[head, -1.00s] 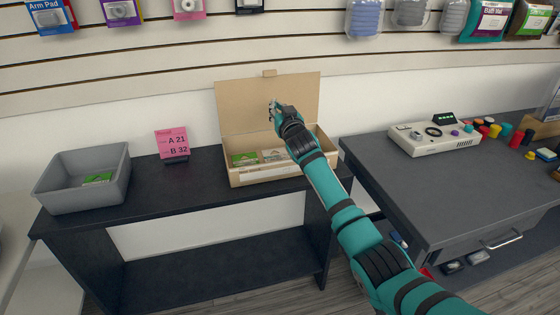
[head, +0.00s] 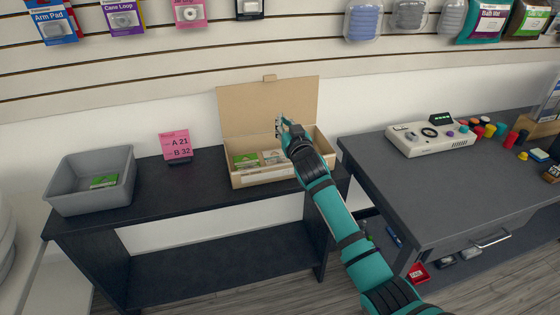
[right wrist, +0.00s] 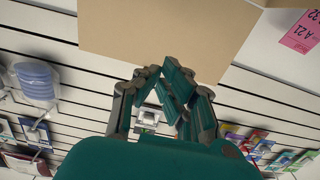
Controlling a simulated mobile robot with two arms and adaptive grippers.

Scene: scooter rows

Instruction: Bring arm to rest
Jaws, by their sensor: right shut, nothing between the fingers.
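My right arm, teal with black joints, reaches in from the lower right of the head view. Its gripper (head: 281,122) is shut and empty, above the open cardboard box (head: 262,177) and in front of its raised lid. The shut fingers also show in the right wrist view (right wrist: 160,75), with the brown lid (right wrist: 155,35) behind them. The box holds a green packet (head: 246,160) and a paler packet (head: 273,157); the arm hides its right part. My left gripper is not in view.
A grey bin (head: 93,192) with a green packet (head: 103,181) stands at the left of the dark table (head: 190,205). A pink sign (head: 175,145) reads A 21, B 32. At right, a grey desk (head: 430,180) bears a beige device (head: 432,140). Packaged goods hang on the slatted wall.

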